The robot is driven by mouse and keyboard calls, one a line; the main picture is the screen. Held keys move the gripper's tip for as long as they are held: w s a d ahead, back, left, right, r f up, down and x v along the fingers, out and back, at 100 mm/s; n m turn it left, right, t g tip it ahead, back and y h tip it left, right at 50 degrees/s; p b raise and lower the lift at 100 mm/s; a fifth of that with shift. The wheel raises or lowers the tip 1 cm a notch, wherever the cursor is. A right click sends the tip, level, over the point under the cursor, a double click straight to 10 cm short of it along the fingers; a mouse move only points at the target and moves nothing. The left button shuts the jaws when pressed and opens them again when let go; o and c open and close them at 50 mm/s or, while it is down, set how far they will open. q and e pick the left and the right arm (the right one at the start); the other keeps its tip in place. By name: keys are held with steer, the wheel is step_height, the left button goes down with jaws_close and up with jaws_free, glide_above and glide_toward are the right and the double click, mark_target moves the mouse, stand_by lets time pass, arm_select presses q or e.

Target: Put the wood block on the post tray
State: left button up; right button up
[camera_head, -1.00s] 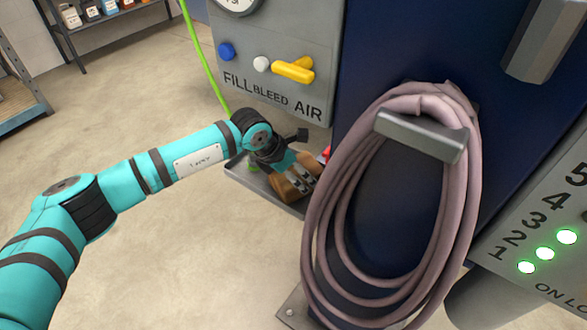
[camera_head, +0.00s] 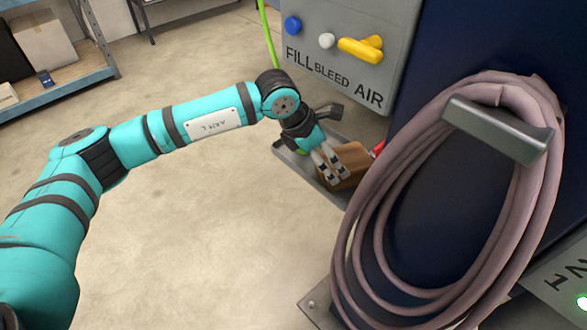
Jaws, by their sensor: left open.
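The wood block (camera_head: 353,160) is brown and sits over the post tray (camera_head: 292,158), a shallow grey metal tray with a raised rim at the foot of the panel. My left gripper (camera_head: 333,171) is open, with its fingers pointing down right at the block's near left side. The fingers overlap the block in the picture, so I cannot tell whether they touch it. Part of the block and much of the tray are hidden behind the gripper. My right gripper is not in view.
A coiled pinkish hose (camera_head: 375,215) hangs on a dark blue post, right of the tray. A grey panel (camera_head: 335,68) with blue, white and yellow controls stands behind it. A green hose (camera_head: 268,35) runs down beside the panel. The floor at left is clear up to a shelf (camera_head: 75,80).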

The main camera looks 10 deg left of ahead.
arm_select(q)
steer(key=s+a+b, duration=0.2)
steer(key=s+a, duration=0.2)
steer(key=a, duration=0.3)
steer(key=shift+s+a, duration=0.2)
steer(key=shift+s, duration=0.1)
